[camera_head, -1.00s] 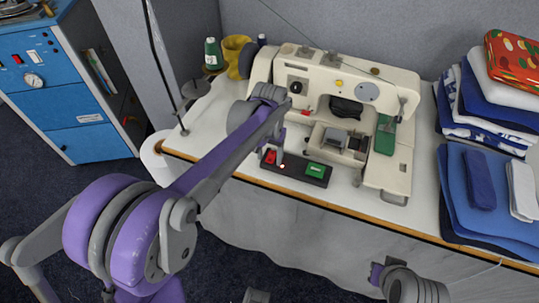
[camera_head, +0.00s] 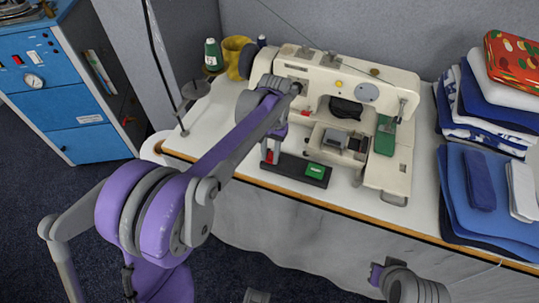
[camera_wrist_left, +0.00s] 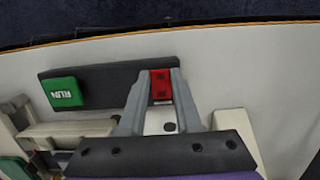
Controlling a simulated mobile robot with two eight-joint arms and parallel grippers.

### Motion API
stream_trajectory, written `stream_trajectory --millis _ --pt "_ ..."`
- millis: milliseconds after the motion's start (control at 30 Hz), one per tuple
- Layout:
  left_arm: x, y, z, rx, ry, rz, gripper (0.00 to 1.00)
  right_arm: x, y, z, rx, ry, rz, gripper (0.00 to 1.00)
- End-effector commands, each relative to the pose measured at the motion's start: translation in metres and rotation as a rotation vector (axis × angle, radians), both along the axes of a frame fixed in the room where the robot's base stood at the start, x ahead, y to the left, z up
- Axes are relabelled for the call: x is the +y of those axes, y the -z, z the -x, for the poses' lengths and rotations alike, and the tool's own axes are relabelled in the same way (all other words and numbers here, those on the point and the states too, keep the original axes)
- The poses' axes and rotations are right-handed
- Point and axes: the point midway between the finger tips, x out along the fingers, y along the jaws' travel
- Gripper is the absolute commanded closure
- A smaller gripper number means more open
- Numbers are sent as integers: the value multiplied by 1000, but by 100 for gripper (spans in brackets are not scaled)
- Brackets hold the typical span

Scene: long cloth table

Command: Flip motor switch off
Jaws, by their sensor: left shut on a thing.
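The motor switch is a dark bar (camera_head: 292,170) lying along the table's front edge, below the sewing machine. Its green button (camera_head: 316,170) is at the right end and reads RUN in the left wrist view (camera_wrist_left: 63,92). Its red button (camera_wrist_left: 161,85) is at the other end. My left gripper (camera_head: 270,156) is over that red end, with its two grey fingers closed on either side of the red button in the left wrist view. The fingers partly hide the red button in the head view. A grey and purple part of my right arm (camera_head: 405,284) shows low right; its fingers cannot be made out.
A cream sewing machine (camera_head: 285,68) stands behind the switch on the white table (camera_head: 205,125). Folded cloths (camera_head: 485,195) are stacked at the right.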

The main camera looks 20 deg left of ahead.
Motion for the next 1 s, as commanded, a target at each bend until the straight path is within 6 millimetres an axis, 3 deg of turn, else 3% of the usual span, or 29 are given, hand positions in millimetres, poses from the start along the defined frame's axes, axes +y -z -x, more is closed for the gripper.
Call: stream_trajectory --millis 200,500,533,700,1000 --pt "0 -1 -4 101 0 -4 100 0 0 0 0 0 0 100" --pt "0 -1 -3 110 0 -5 100 0 0 0 0 0 0 100" --pt "0 -1 -3 110 0 -5 66 0 0 0 0 0 0 100" --pt "0 -1 -3 109 0 -5 38 0 0 0 0 0 0 100" --pt "0 -3 -4 109 0 -5 38 0 0 0 0 0 0 100"
